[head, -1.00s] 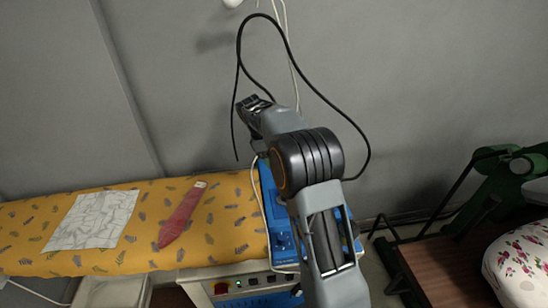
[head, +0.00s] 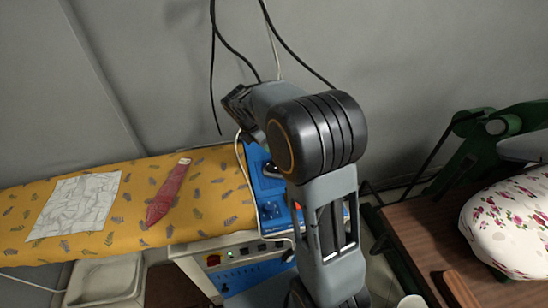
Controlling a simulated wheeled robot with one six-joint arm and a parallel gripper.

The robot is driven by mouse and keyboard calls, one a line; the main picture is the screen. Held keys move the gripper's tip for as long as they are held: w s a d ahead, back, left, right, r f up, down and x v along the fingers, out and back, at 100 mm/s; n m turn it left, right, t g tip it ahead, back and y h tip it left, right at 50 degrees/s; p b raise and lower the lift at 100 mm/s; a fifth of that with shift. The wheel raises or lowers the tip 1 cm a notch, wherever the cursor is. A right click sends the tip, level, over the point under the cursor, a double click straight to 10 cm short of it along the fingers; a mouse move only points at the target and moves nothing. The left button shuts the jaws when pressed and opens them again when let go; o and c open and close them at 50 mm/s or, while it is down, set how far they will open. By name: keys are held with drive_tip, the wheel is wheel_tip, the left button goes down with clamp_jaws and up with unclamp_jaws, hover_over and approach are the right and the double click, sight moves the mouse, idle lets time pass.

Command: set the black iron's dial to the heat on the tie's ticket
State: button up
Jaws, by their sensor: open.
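The red tie (head: 166,196) lies slantwise on the yellow leaf-print ironing board (head: 130,213). A small pale ticket (head: 184,161) is at its upper end, too small to read. I cannot make out the black iron or its dial; my arm hides part of the blue panel (head: 256,160) at the board's right end. My gripper (head: 232,104) is open, above and to the left of that panel, in front of the grey wall. I see nothing between its fingers.
A crumpled white cloth (head: 74,206) lies left of the tie. A control box (head: 238,258) sits under the board. A brown table (head: 420,235) with a flowered white pad (head: 508,225) and green machine stands right. Dark cables (head: 228,45) hang above.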

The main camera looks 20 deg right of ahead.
drive_tip(key=x, duration=1.1)
drive_tip(key=shift+d+f+p, duration=0.1)
drive_tip(key=shift+f+p, duration=0.15)
drive_tip(key=shift+p, duration=0.1)
drive_tip(key=shift+c, duration=0.4)
drive_tip(key=c, duration=0.8)
drive_tip(key=shift+m, duration=0.3)
drive_tip(key=m+g, duration=0.2)
drive_tip(key=m, duration=0.2)
drive_tip(key=shift+w, duration=0.1)
drive_tip(key=shift+m+g+y, duration=0.3)
drive_tip(key=shift+m+g, duration=0.4)
drive_tip(key=shift+m, duration=1.5)
